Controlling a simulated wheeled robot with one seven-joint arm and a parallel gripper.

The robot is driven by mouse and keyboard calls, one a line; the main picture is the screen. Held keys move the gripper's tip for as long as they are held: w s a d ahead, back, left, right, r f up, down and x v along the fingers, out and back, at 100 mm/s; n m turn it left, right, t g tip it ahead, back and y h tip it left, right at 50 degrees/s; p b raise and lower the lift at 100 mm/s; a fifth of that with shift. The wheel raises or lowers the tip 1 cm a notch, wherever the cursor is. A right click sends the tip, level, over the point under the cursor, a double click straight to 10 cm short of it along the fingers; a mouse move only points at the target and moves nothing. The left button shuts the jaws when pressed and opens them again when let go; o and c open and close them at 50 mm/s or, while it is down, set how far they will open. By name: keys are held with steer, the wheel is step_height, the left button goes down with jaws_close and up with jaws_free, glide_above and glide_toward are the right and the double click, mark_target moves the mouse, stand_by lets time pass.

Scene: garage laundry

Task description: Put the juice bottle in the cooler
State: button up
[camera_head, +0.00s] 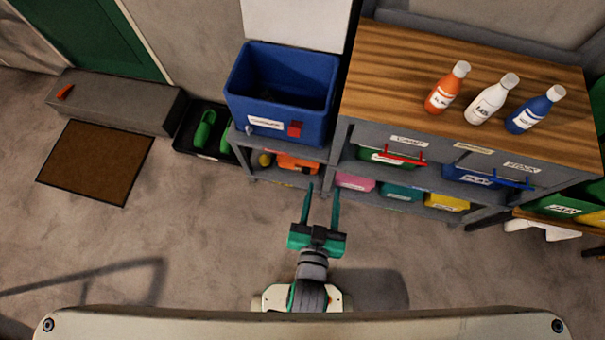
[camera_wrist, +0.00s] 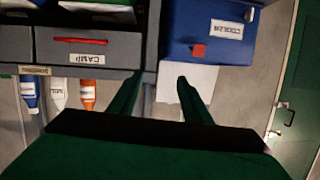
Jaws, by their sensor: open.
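Three bottles stand upright on the wooden bench top (camera_head: 400,60): an orange one (camera_head: 441,95) with a white cap, a white one (camera_head: 485,106) and a blue one (camera_head: 528,116). Their labels are too small to read surely; the orange one looks like juice. It also shows, inverted, in the wrist view (camera_wrist: 88,97). The blue cooler (camera_head: 240,103) stands left of the bench, open at the top, its white lid (camera_head: 295,22) raised behind it. My gripper (camera_head: 322,188) is open and empty, in front of the shelves and below the cooler; its fingers show in the wrist view (camera_wrist: 159,80).
Drawers with a red handle (camera_head: 402,159) and a blue handle (camera_head: 512,184) sit under the bench top. Coloured bins fill the lower shelf. A dark tray with green shoes (camera_head: 204,130) lies left of the cooler. A brown mat (camera_head: 96,162) lies on open floor.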

steer(key=s+a+r+n+y, duration=0.1)
steer(key=s+a, duration=0.1)
steer(key=s, duration=0.4)
steer(key=s+a+r+n+y, duration=0.1)
steer(key=s+a, duration=0.2)
steer(key=s, duration=0.3)
steer(key=shift+n+t+y, duration=0.3)
steer(key=shift+n+t, duration=0.1)
steer(key=o, duration=0.6)
